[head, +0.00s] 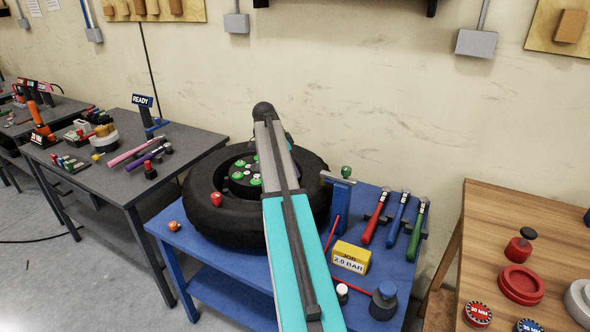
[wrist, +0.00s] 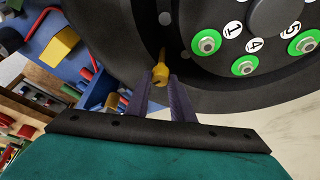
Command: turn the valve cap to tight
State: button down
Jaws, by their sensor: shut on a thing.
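The valve cap (wrist: 159,78) is a small yellow piece in the wrist view, beside the dark wheel rim (wrist: 200,77). My gripper (wrist: 161,81) has its two dark fingers on either side of the cap and is shut on it. A short, thin stem runs up from the cap. The wheel (head: 203,218) lies on the blue bench in the head view, with green-ringed nuts in its middle. In that view my arm crosses over the wheel and hides the cap and my fingers. I cannot tell how tight the cap is.
The blue bench (head: 225,247) also carries a yellow 2.0 BAR sign (head: 350,257), red, blue and green-handled tools (head: 395,220) and a grey-blue pot (head: 383,300). A grey table (head: 110,160) stands left and a wooden table (head: 560,235) right.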

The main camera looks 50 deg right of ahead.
jog(key=shift+w+a+r+m, duration=0.1)
jog(key=shift+w+a+m, duration=0.05)
jog(key=shift+w+m, duration=0.2)
jog(key=c, duration=1.5)
grip_release()
jog(key=shift+c, duration=0.2)
jog(key=shift+s, duration=0.1)
jog(key=b+v, duration=0.2)
jog(key=v, duration=1.1)
jog(key=shift+r+b, duration=0.35)
jog(key=shift+r, duration=0.05)
